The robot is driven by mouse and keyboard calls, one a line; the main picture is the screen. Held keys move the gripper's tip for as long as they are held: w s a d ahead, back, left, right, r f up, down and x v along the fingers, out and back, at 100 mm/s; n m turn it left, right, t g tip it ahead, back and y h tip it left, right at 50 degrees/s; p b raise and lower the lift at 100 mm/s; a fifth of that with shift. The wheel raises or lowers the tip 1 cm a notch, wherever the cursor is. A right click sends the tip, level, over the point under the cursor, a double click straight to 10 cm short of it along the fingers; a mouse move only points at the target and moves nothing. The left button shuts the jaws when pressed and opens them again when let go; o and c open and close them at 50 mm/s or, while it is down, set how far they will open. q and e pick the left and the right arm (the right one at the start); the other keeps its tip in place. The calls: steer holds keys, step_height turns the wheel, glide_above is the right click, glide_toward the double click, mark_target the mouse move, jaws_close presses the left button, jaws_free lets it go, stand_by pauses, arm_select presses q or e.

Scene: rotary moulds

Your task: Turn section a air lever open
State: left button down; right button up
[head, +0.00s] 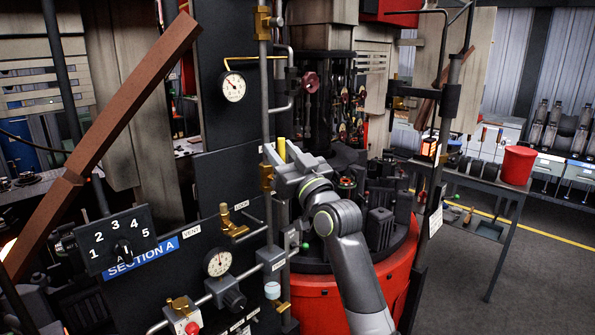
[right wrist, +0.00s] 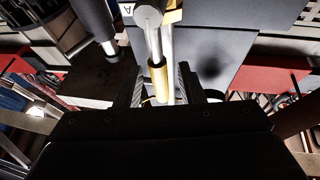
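The lever of section A shows as an upright yellow handle (head: 281,149) just beyond my right gripper (head: 276,168) in the head view. In the right wrist view it is a pale rod with a yellow sleeve (right wrist: 157,80), under a plate with a white "A" label (right wrist: 127,9). My right gripper (right wrist: 160,88) has its fingers apart, one on each side of the rod's end, with a gap visible. The lever's base is largely hidden in the head view. My left gripper is not in view.
A grey vertical pipe (head: 265,95) with brass fittings stands close to my right gripper. The section A panel (head: 128,245) with a numbered dial and gauges is at left. The red round machine base (head: 320,300) is below my arm. Open floor (head: 545,270) lies at right.

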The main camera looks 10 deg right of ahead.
steer(key=b+v, duration=0.6)
steer(key=v, duration=1.1)
steer(key=shift+f, duration=0.2)
